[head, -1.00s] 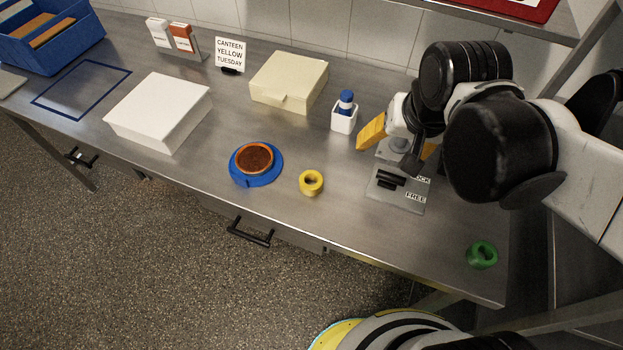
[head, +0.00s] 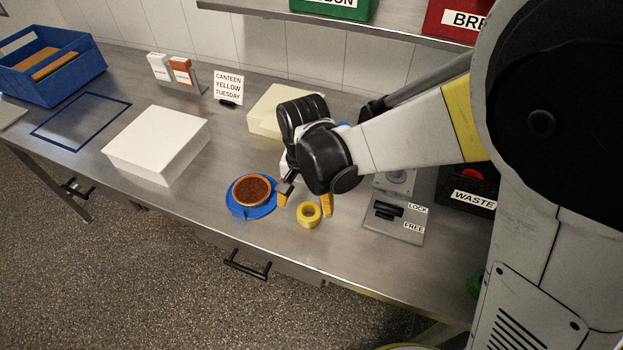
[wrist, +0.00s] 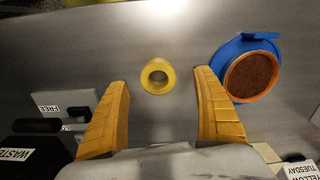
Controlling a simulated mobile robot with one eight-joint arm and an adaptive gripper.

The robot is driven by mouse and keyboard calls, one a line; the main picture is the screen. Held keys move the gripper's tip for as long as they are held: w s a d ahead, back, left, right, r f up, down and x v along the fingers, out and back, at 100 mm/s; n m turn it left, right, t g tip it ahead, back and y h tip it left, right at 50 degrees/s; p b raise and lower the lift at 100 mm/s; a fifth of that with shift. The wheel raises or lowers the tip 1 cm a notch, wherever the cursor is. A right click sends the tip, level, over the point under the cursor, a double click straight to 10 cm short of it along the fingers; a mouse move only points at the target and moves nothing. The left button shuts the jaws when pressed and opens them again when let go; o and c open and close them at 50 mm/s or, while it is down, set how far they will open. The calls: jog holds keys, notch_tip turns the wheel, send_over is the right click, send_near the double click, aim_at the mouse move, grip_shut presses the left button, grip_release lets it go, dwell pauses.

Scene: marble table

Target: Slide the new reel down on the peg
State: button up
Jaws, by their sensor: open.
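A yellow reel (head: 308,214) lies flat on the steel table near its front edge, its hole facing up. It also shows in the wrist view (wrist: 158,76). My gripper (head: 305,205) is open, with its yellow fingers spread to either side of this reel in the picture. Nothing is held, and I cannot tell how far above the reel the fingertips are. A grey stand (head: 394,222) with LOCK and FREE labels is to the right. My arm covers part of its back, so I cannot make out a peg clearly. A green reel (head: 475,284) is partly hidden at the right.
A blue dish with an orange-rimmed brown disc (head: 250,190) sits close left of the yellow reel. A white box (head: 156,142), a cream box (head: 268,112) and a sign reading CANTEEN YELLOW TUESDAY (head: 228,87) stand farther back. A WASTE bin (head: 470,190) is at right.

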aim_at(309, 214)
jog(key=f+b, duration=0.1)
jog(key=f, duration=0.2)
jog(key=f+b, duration=0.1)
jog(key=f, duration=0.1)
jog(key=shift+w+d+f+b, duration=0.15)
jog(key=shift+w+d+b, duration=0.1)
jog(key=shift+b, duration=0.1)
jog(key=c, duration=1.3)
